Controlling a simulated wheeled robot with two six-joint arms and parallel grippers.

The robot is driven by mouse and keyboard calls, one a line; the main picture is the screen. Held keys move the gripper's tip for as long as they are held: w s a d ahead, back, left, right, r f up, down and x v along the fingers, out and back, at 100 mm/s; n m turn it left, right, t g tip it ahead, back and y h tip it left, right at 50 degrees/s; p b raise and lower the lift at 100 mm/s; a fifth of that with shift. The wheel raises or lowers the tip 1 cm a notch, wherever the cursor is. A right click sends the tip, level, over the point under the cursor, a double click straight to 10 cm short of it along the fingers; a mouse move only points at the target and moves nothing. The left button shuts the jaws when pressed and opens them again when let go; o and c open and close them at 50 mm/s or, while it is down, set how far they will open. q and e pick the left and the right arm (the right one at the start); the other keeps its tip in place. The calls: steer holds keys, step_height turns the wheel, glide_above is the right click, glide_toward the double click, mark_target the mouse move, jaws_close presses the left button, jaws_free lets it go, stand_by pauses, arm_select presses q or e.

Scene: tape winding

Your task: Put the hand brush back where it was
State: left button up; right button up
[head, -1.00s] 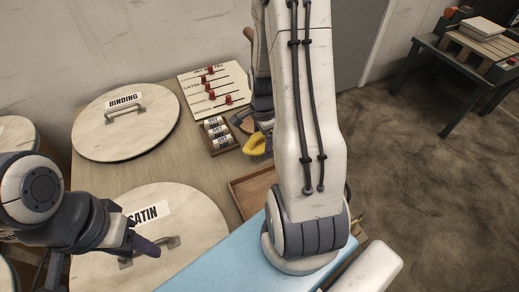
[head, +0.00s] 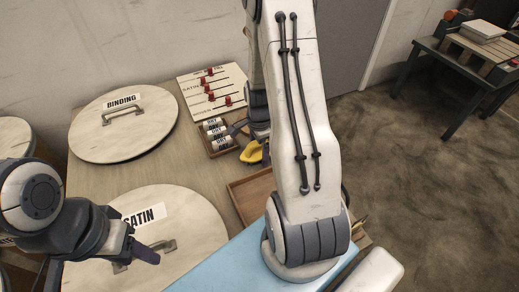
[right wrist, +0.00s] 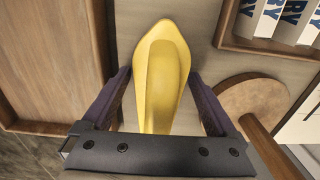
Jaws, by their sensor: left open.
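The yellow hand brush (right wrist: 160,75) lies lengthwise between the fingers of my right gripper (right wrist: 161,80) in the right wrist view. In the head view the brush (head: 252,153) is partly hidden by the right gripper (head: 249,137), just right of the tray of rolls. I cannot tell whether it touches the tabletop. My left gripper (head: 146,252) is open and empty, over the SATIN lid.
A tray (head: 229,151) of DRY rolls stands beside the brush, with a board (head: 192,87) of red sliders behind. A shallow wooden tray (head: 236,190) lies nearer. The BINDING lid (head: 90,140) and SATIN lid (head: 205,225) fill the left. A round wooden piece (right wrist: 250,100) lies close right in the wrist view.

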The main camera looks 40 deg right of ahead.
steer(key=shift+r, duration=0.1)
step_height(320, 180, up, 12)
steer(key=p, duration=0.4)
steer(key=shift+r, duration=0.1)
steer(key=s+a+r+n, duration=0.1)
steer(key=a+r+n, duration=0.3)
steer(key=a+n, duration=0.45)
steer(key=s+a+r+n, duration=0.25)
steer(key=a+n, duration=0.25)
steer(key=a, duration=0.6)
steer(key=s+a+r+n+y, duration=0.1)
steer(key=s+a+r+n, duration=0.4)
steer(key=s+a+n, duration=0.5)
steer(key=s+n, duration=0.3)
steer(key=n, duration=0.1)
steer(key=shift+n, duration=0.35)
steer(key=shift+p, duration=0.3)
